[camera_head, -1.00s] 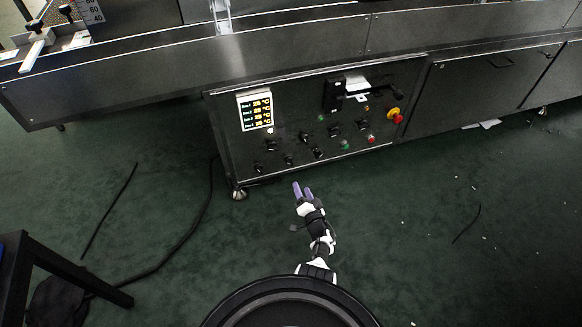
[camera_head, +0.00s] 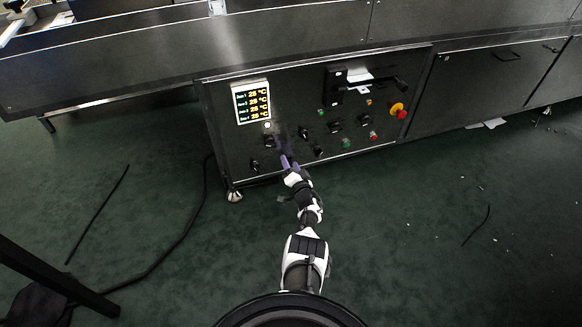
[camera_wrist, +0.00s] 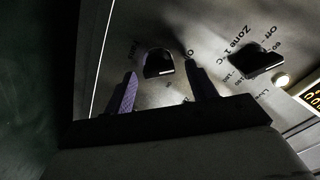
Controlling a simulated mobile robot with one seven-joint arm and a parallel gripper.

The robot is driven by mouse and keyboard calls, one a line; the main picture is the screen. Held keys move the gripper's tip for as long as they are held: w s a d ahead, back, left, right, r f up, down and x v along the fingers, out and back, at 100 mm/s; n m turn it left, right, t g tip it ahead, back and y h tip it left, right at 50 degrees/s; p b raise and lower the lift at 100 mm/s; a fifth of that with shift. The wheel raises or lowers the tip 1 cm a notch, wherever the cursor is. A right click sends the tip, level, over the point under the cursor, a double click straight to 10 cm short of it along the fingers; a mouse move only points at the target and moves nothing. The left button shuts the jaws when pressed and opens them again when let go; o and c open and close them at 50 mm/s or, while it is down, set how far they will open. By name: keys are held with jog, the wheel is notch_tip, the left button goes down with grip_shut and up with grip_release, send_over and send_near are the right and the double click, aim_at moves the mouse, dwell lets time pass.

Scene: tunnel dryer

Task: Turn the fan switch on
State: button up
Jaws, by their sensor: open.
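A dark rotary switch (camera_wrist: 158,65) sits on the control panel in the wrist view, beyond and between my fingertips; the small label beside it, possibly "Fan", is hard to read. It appears to be the lower-left black knob (camera_head: 255,165) in the head view. My gripper (camera_wrist: 163,82) is open, its two purple fingers apart with nothing between them. In the head view my gripper (camera_head: 285,158) is in front of the panel's lower left, right of that knob, and hides part of the panel. I cannot tell whether a finger touches anything.
A knob marked Zone 1 (camera_wrist: 257,62) is close by. The temperature display (camera_head: 252,102) is above it. Several other knobs, a black handle (camera_head: 385,86) and a red-yellow emergency button (camera_head: 398,110) are farther right. A cable (camera_head: 180,245) lies on the floor at left.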

jog(key=shift+c, duration=0.4)
jog(key=c, duration=0.9)
jog(key=shift+m, duration=0.3)
jog(key=m, duration=0.3)
jog(key=shift+f+m, duration=0.1)
jog(key=shift+m, duration=0.2)
jog(key=m, duration=0.3)
jog(key=shift+d+m, duration=0.1)
jog(key=shift+m, duration=0.2)
jog(key=m, duration=0.4)
jog(key=shift+f+m+b, duration=0.15)
jog(key=shift+m+b, duration=0.15)
jog(key=shift+b, duration=0.1)
jog(key=shift+f+m, duration=0.1)
jog(key=shift+m, duration=1.6)
